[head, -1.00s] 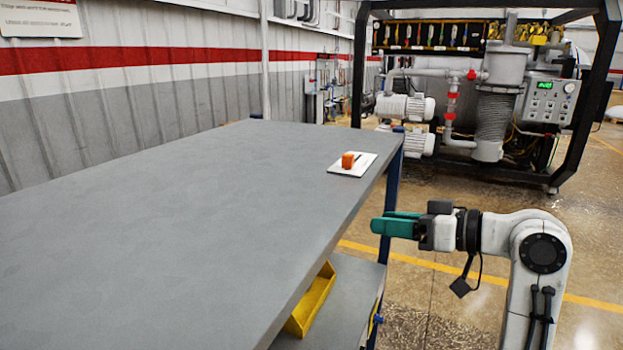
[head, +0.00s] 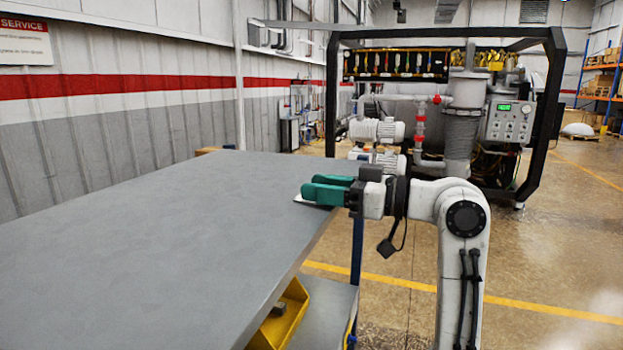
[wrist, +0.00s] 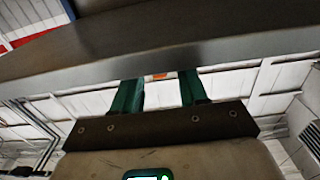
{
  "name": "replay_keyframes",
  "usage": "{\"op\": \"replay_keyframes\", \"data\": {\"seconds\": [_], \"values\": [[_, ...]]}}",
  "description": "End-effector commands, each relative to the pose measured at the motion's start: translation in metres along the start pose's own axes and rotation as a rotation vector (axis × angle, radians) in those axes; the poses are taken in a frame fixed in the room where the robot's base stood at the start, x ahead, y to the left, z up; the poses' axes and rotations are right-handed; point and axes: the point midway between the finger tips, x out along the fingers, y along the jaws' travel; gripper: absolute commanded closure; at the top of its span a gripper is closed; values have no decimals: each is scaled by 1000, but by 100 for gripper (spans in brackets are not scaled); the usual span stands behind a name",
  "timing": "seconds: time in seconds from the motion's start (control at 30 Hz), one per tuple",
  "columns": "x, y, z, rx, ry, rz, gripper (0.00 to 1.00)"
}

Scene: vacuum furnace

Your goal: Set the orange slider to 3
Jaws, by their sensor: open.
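The orange slider is hidden behind my gripper in the head view. Only a pale corner of its white plate (head: 313,203) shows, at the table's right edge below the fingers. In the wrist view, a small patch of the orange slider (wrist: 160,77) shows between the two fingers, against the table's edge. My gripper (head: 308,190) has green fingers pointing left, by the plate in the head view. I cannot read the slider's setting or any scale marks.
The grey table (head: 150,240) is bare over most of its top. Its edge (wrist: 160,60) crosses the wrist view near the fingers. A yellow bin (head: 284,318) sits on the lower shelf. The vacuum furnace (head: 460,120) stands behind. Floor to the right is open.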

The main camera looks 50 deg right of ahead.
Motion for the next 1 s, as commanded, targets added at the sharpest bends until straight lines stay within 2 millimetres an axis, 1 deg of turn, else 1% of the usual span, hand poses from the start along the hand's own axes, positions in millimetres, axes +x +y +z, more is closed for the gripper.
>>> {"op": "replay_keyframes", "data": {"seconds": [0.03, 0.2, 0.53, 0.9, 0.97, 1.0], "values": [[7, 0, -2, 2, -2, -2, 57], [19, 0, 0, 0, -1, 0, 57], [21, 0, 1, 0, -1, 0, 58], [21, 0, 0, 0, -1, 1, 94], [21, 0, 0, 0, -1, 1, 100], [21, 0, 0, 0, -1, 1, 100]]}}
